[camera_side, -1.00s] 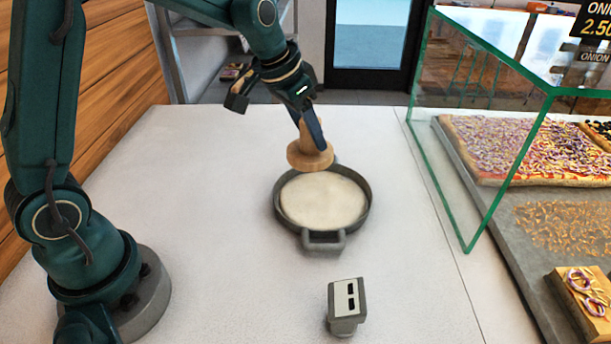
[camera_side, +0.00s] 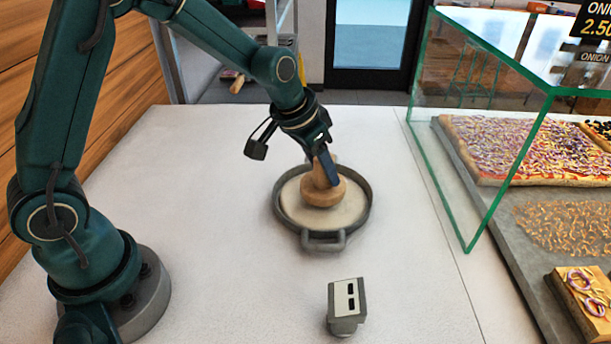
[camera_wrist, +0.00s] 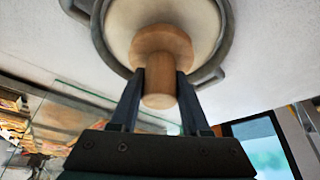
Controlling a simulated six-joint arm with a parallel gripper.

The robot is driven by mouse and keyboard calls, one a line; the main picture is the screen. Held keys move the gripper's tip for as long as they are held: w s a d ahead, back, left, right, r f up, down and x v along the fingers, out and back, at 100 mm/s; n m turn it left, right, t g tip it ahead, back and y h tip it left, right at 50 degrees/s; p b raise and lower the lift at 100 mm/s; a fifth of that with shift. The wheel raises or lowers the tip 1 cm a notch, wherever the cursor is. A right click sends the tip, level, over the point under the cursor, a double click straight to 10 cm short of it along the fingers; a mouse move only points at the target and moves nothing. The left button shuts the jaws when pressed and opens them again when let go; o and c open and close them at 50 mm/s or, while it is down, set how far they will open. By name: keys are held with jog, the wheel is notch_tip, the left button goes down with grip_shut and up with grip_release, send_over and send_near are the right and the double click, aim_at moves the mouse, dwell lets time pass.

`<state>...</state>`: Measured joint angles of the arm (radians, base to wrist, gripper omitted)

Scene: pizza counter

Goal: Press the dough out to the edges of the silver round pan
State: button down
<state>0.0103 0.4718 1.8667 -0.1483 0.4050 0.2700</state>
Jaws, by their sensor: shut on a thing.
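The round silver-grey pan (camera_side: 283,212) with side handles sits on the counter in the side view. The pale dough (camera_side: 345,209) lies in it as a flat disc and reaches close to the pan wall. My gripper (camera_side: 326,170) is shut on the handle of a wooden press (camera_side: 324,193). The press is over the middle of the dough, its round base at or just above the surface; I cannot tell if it touches. In the wrist view the two fingers (camera_wrist: 160,85) clamp the wooden handle (camera_wrist: 159,100), with dough (camera_wrist: 120,14) and the pan rim (camera_wrist: 228,25) beyond.
A grey box-shaped device (camera_side: 345,302) with two dark slots stands in front of the pan. A glass case (camera_side: 480,130) with pizzas (camera_side: 530,150) is at the right. The white counter (camera_side: 200,230) left of the pan is clear.

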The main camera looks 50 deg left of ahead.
jog(key=shift+f, duration=0.15)
jog(key=shift+f, duration=0.5)
jog(key=shift+f, duration=0.3)
dwell(0.4)
jog(key=shift+r, duration=0.1)
jog(key=shift+r, duration=3.75)
